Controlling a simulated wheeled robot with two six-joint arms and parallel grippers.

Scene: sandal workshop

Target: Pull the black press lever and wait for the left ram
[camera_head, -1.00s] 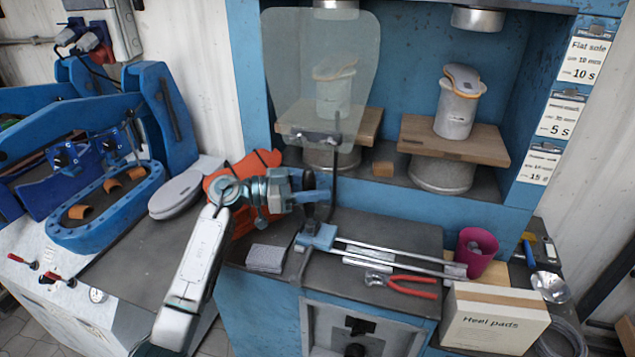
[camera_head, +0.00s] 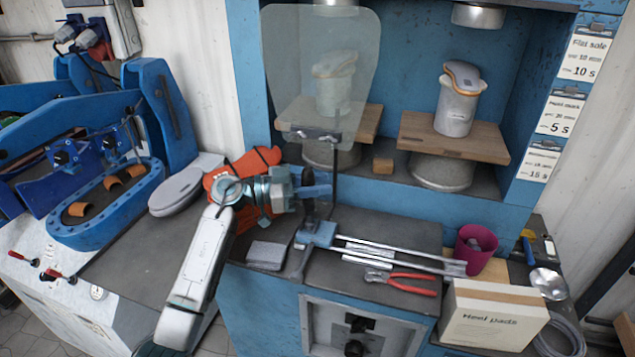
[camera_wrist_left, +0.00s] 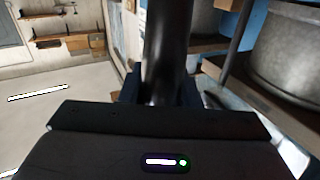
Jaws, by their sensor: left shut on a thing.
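My left gripper (camera_head: 318,190) is shut around the black press lever (camera_head: 310,210) above the blue lever block on the press's front ledge. In the left wrist view the dark lever (camera_wrist_left: 168,50) rises between the jaws. The left ram (camera_head: 335,3) shows only at the top edge, above the clear guard. Under it a last with a sandal (camera_head: 334,75) stands on a wooden board, seen through the guard. A gap separates ram and sandal. My right gripper is not in view.
The clear guard (camera_head: 285,60) hangs before the left station. The right ram (camera_head: 478,14) is above a second last with a sandal (camera_head: 459,98). Red pliers (camera_head: 405,284), a magenta cup (camera_head: 475,249) and a heel pads box (camera_head: 493,316) lie right of the lever. Orange gloves (camera_head: 245,165) lie behind my arm.

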